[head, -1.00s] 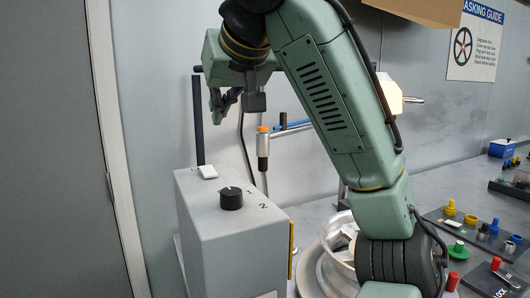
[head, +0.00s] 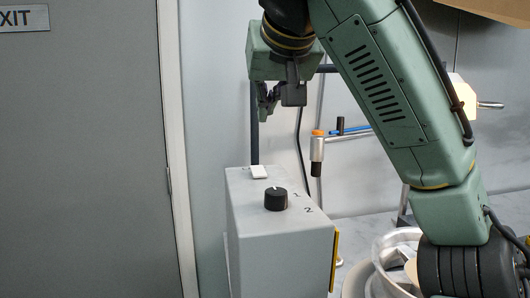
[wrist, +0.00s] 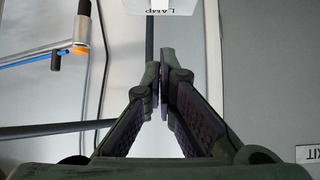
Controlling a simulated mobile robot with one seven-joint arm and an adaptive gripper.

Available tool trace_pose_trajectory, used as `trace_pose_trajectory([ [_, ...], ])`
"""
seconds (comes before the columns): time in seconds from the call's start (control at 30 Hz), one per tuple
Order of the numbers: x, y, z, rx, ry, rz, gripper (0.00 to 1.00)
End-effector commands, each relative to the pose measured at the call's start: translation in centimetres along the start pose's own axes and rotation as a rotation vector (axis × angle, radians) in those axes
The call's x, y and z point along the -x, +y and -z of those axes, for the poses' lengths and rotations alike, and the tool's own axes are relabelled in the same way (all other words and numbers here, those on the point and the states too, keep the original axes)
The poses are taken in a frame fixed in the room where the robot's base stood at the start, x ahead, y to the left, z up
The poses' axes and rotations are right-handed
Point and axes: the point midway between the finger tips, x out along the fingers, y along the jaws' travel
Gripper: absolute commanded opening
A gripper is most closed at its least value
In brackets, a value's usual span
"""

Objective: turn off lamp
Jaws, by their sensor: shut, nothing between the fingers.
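A grey box (head: 280,240) stands in front of me. On its top are a small white switch (head: 259,172) and a black knob (head: 276,199) with marks 1 and 2. In the wrist view, an upside-down white LAMP label (wrist: 178,9) shows at the top edge, with part of the white switch beside it. A pale cream lamp head (head: 463,95) shows at the right, partly behind my arm. My gripper (head: 265,114) hangs above the back of the box, apart from the switch. Its fingers are together and empty in the wrist view (wrist: 162,90).
A metal rod tool with an orange cap (head: 317,150) and a blue tube (head: 350,130) stand right of the box. A metal wheel (head: 395,265) lies lower right, partly behind my arm. A dark post (head: 254,125) rises behind the box. A grey door (head: 85,160) fills the left.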

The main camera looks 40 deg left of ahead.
Motion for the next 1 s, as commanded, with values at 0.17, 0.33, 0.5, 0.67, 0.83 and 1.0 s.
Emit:
trace_pose_trajectory([
  [0.17, -0.5, 0.1, 0.0, -0.001, -0.001, 0.001, 0.00],
  [0.33, -2.8, 0.0, 0.0, 0.000, -0.004, 0.004, 0.00],
  [0.5, -6.3, 0.1, 0.1, -0.001, -0.004, 0.000, 0.00],
  [0.67, -9.7, 0.1, 0.1, -0.001, -0.003, 0.000, 0.00],
  [0.83, -11.7, 0.1, -1.7, 0.000, -0.002, 0.000, 0.00],
  [1.0, -12.7, 0.1, -2.6, 0.000, -0.001, 0.000, 0.00],
])
